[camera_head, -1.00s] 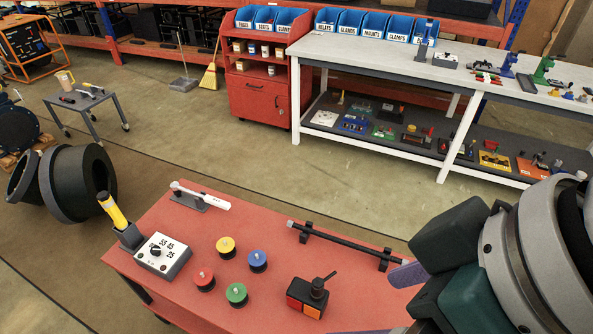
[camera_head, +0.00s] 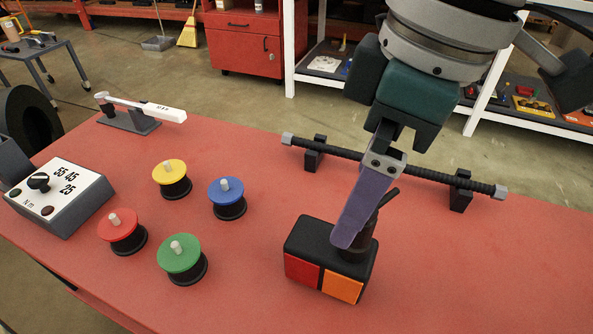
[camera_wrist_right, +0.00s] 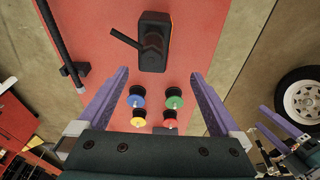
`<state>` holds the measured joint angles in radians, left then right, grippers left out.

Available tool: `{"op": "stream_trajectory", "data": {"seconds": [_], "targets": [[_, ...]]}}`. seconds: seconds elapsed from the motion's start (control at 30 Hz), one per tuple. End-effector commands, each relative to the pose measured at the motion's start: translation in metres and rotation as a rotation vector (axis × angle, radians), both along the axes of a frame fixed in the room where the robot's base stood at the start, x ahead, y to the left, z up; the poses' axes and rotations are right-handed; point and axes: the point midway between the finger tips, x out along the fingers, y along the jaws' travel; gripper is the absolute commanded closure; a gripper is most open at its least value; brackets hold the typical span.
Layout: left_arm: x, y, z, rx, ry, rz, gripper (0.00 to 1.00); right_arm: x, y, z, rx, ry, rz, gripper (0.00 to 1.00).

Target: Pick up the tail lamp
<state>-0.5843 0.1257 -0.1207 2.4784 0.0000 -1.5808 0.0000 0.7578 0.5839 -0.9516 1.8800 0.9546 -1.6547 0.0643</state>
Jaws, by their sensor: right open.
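The tail lamp (camera_head: 318,281), a black box with a red and an orange lens, sits on the red tabletop; its black post with a side lever is partly hidden by my finger. In the right wrist view, the lamp (camera_wrist_right: 153,42) lies ahead of and between my open finger lines. My right gripper (camera_head: 348,236) is above the lamp, pointing down, and only one purple finger shows clearly. In the right wrist view, its two fingers (camera_wrist_right: 160,82) are wide apart with nothing held. Part of my left gripper (camera_wrist_right: 284,125) shows at the lower right there; its opening is unclear.
Yellow (camera_head: 170,172), blue (camera_head: 226,192), red (camera_head: 121,232) and green (camera_head: 180,253) knobs stand left of the lamp. A black bar (camera_head: 425,175) on two supports lies behind it. A torque-setting box (camera_head: 62,200) and a torque wrench (camera_head: 150,110) are at the left.

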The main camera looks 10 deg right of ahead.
Motion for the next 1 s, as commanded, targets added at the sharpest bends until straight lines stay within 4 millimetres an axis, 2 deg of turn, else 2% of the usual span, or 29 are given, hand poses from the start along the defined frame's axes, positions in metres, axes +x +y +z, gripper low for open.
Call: {"op": "stream_trajectory", "data": {"seconds": [0.03,0.07,0.27,0.57,0.8,1.0], "targets": [[0.0,0.0,-0.018,0.0,-0.001,0.0,0.18,0.003,-0.004,-0.016,-0.01,0.0,-0.003,0.0],[0.0,0.0,-0.02,0.0,-0.001,0.0,0.18,0.004,-0.005,-0.018,-0.014,0.003,-0.004,0.0],[0.001,0.0,-0.029,0.0,-0.005,0.0,0.18,0.005,-0.007,-0.031,-0.024,0.011,-0.006,0.0],[0.002,-0.001,-0.047,-0.003,-0.008,0.002,0.18,0.011,-0.001,-0.071,-0.024,0.01,-0.006,0.0],[0.002,-0.002,-0.069,-0.01,-0.008,0.007,0.18,0.019,0.006,-0.107,-0.022,0.01,-0.005,0.0],[0.002,-0.003,-0.071,-0.01,-0.008,0.007,0.18,0.02,0.007,-0.116,-0.023,0.008,-0.004,0.0]]}}
